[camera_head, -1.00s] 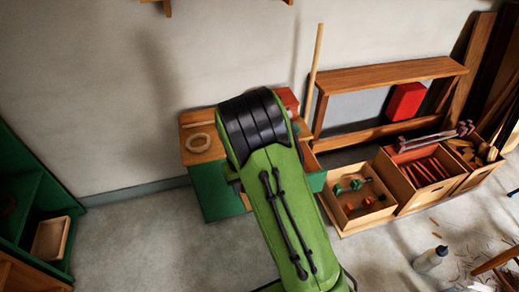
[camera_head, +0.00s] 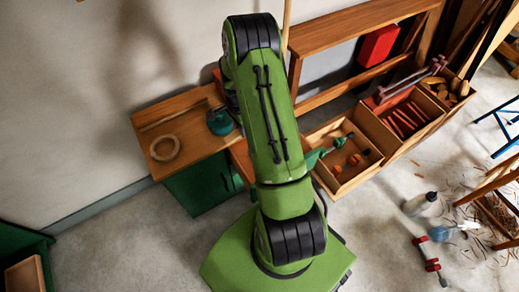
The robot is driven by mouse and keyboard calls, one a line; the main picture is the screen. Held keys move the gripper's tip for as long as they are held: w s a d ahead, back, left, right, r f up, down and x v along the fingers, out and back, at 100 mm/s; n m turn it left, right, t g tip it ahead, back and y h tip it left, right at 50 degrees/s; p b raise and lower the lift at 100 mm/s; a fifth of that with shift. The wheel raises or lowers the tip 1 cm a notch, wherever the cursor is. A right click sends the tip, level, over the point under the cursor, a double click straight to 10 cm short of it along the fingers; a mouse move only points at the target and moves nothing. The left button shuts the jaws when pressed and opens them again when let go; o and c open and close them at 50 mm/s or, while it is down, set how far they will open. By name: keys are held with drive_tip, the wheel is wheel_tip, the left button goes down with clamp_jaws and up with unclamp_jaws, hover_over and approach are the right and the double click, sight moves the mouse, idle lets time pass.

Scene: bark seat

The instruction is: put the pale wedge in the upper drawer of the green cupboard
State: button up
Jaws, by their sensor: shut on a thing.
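The green cupboard (camera_head: 197,186) stands against the wall left of centre, with a wooden top (camera_head: 190,131). My green arm reaches over its right part and hides much of that side. A strip of orange wood (camera_head: 241,158) shows between the cupboard and my arm. I cannot tell whether it is an open upper drawer. The pale wedge is not visible. My gripper is hidden behind my arm, so its fingers and anything in them cannot be seen.
On the cupboard top lie a wooden ring (camera_head: 164,148), a thin rod (camera_head: 172,117) and a teal object (camera_head: 220,121). Wooden crates (camera_head: 345,158) stand to the right below a wooden frame. A bottle (camera_head: 420,203) and a red clamp (camera_head: 430,262) are on the right floor.

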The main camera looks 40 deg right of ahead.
drive_tip(key=s+d+f+m, duration=0.3)
drive_tip(key=s+d+m, duration=0.35)
drive_tip(key=m, duration=0.25)
drive_tip(key=s+d+f+m, duration=0.2)
drive_tip(key=s+d+m, duration=0.4)
drive_tip(key=m, duration=0.4)
drive_tip(key=f+b, duration=0.1)
drive_tip(key=f, duration=0.3)
drive_tip(key=w+f+b, duration=0.1)
drive_tip(key=f, duration=0.3)
drive_tip(key=d+f+b, duration=0.1)
drive_tip(key=f+b, duration=0.1)
drive_tip(key=f, duration=0.3)
drive_tip(key=shift+w+f, duration=0.1)
drive_tip(key=shift+w, duration=0.1)
wheel_tip(320, 180, down, 5)
drive_tip(key=shift+r+b, duration=0.1)
drive_tip(key=shift+b, duration=0.9)
drive_tip(key=shift+r, duration=0.1)
drive_tip(key=o, duration=1)
